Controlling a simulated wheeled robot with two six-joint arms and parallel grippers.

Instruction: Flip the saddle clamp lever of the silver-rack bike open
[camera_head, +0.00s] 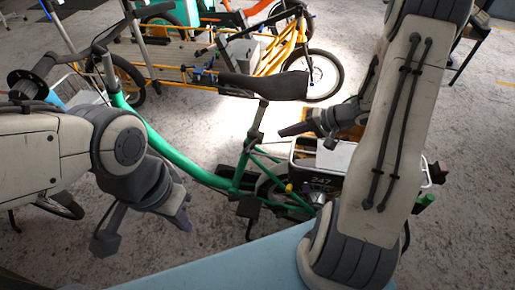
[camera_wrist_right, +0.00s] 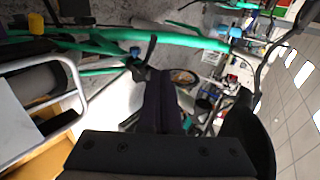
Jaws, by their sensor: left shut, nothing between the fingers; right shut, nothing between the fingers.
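The green bike (camera_head: 186,168) stands in front of me, with its black saddle (camera_head: 265,86) on a seat post and a clamp (camera_head: 255,137) below it. In the right wrist view a thin dark lever (camera_wrist_right: 152,46) sticks out from the clamp area beside the green frame (camera_wrist_right: 95,46). My right gripper (camera_head: 284,131) is shut and empty, right of the seat post; its dark fingers (camera_wrist_right: 160,76) end close to the lever. I cannot tell whether they touch. My left gripper (camera_head: 184,222) is shut and empty, low left of the frame.
A silver rack rail (camera_wrist_right: 75,82) lies close beside my right gripper. A yellow-framed cargo bike (camera_head: 180,83) stands beyond. A light blue surface (camera_head: 225,266) is at the front. Bare floor shows at lower left.

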